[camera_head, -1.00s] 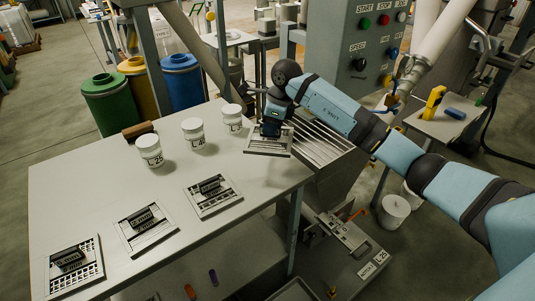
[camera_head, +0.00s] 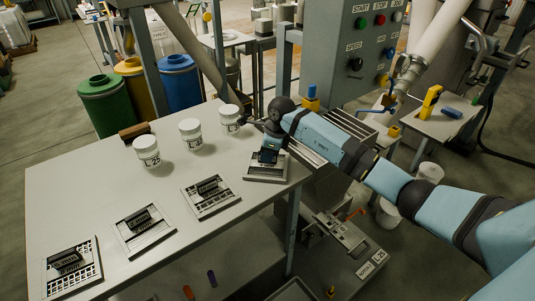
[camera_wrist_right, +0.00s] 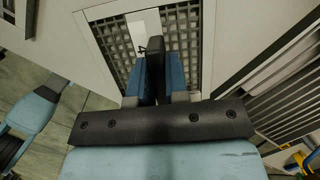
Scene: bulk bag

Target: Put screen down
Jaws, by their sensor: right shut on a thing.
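My right gripper (camera_head: 268,157) is shut on a screen (camera_head: 262,178), a light square frame with a dark mesh and a raised handle. In the right wrist view the blue fingers of my right gripper (camera_wrist_right: 157,78) close on the dark handle, with the mesh of the screen (camera_wrist_right: 186,25) behind. My left gripper is not in view.
Three similar screens (camera_head: 72,278), (camera_head: 143,240), (camera_head: 229,200) lie along the table's near side. Three white jars (camera_head: 147,158), (camera_head: 190,139), (camera_head: 229,124) and a brown block (camera_head: 135,130) stand behind. A control box (camera_head: 362,45) and slatted machine (camera_head: 345,125) are beyond the right edge.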

